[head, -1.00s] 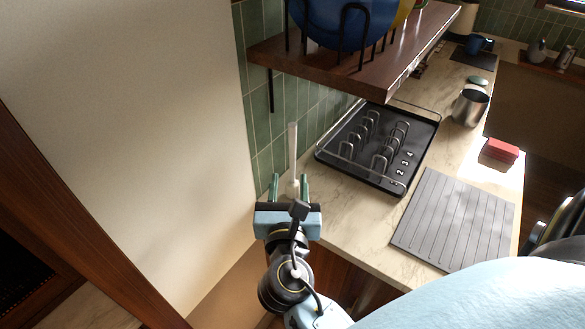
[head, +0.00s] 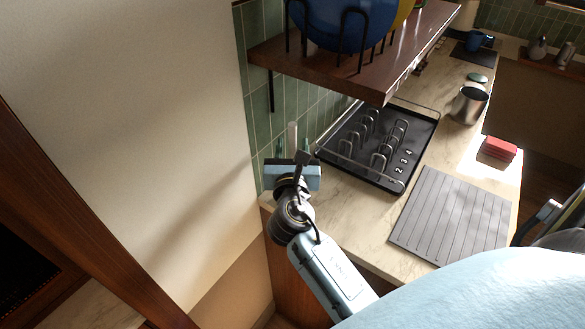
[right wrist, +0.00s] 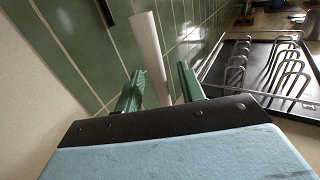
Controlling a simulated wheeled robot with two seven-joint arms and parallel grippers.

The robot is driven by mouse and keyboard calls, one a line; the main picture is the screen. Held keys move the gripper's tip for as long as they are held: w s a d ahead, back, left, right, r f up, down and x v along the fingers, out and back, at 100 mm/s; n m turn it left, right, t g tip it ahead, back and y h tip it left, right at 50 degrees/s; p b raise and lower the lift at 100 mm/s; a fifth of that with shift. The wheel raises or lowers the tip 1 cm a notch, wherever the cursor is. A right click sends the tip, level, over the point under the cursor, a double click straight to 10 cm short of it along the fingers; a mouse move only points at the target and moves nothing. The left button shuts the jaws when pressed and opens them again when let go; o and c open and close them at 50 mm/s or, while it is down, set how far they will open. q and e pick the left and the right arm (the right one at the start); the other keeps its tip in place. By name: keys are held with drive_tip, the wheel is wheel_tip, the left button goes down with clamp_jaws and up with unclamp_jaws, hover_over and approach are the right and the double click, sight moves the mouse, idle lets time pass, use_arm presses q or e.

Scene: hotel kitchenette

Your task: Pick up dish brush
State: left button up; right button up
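The dish brush shows as a pale upright handle (head: 292,136) near the green tiled wall, at the counter's left end. In the right wrist view its white handle (right wrist: 148,48) rises between my two green fingers, with a gap on each side. Its lower end is hidden behind my gripper in the head view. My right gripper (head: 293,150) is open around the handle and not closed on it; its fingers also show in the right wrist view (right wrist: 160,88). My left gripper is not in view.
A black rack tray (head: 360,172) with wire prongs stands just right of the gripper. A wooden shelf (head: 375,75) with a blue bowl (head: 335,25) overhangs the counter. A grey ridged mat (head: 450,215), a red sponge (head: 498,150) and a metal cup (head: 468,104) lie further right.

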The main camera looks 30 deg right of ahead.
drive_tip(key=shift+c, duration=0.3)
clamp_jaws()
drive_tip(key=shift+r, duration=0.1)
